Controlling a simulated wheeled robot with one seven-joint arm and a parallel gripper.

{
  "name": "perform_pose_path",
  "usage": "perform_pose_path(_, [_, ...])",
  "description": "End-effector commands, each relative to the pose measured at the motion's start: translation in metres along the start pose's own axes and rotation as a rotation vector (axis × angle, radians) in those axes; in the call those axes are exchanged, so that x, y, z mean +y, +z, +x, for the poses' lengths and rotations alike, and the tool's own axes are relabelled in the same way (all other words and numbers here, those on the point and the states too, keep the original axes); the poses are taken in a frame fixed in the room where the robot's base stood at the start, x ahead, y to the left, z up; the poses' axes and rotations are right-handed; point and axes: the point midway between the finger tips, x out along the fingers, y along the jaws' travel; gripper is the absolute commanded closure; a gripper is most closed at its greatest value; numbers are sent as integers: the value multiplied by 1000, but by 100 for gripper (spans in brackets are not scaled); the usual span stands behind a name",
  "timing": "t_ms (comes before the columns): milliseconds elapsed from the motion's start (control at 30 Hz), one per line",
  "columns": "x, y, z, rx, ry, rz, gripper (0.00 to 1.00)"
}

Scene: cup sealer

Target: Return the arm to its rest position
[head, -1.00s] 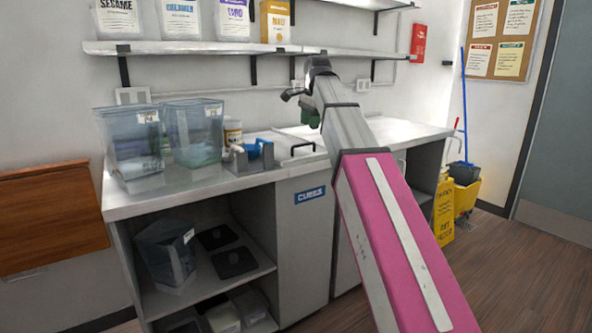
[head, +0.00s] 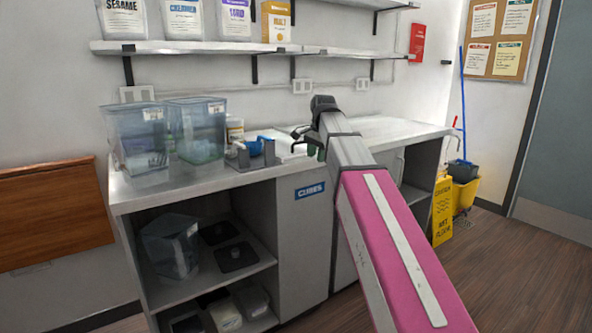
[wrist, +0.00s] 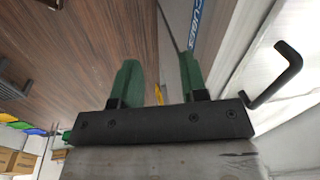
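My arm (head: 385,235), with a pink link and grey forearm, reaches from the lower right toward the counter front. My gripper (head: 308,142) is small and partly hidden by the wrist in the head view, in front of the counter's right half. In the wrist view, my gripper (wrist: 160,82) has two green fingers standing apart with nothing between them. The wooden floor (wrist: 80,50) and the cabinet front with its blue label (wrist: 203,18) lie beyond the fingers.
The counter (head: 150,199) holds two clear bins (head: 200,130) and a blue-and-grey device (head: 253,150). A black handle (wrist: 278,75) stands near the gripper in the wrist view. Shelves (head: 200,47) hang above.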

Motion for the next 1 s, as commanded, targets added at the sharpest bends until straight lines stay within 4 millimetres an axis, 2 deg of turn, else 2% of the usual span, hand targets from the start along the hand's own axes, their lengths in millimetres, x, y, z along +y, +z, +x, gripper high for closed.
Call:
perform_pose_path(33, [10,0,21,-2,8,-22,60])
perform_pose_path(100, [22,-1,47,-4,17,-62,60])
perform_pose_path(400, [78,0,154,-13,50,-238,60])
perform_pose_path(700, [143,12,246,-28,82,-417,60])
perform_pose_path(1000, [216,36,323,-55,111,-599,60])
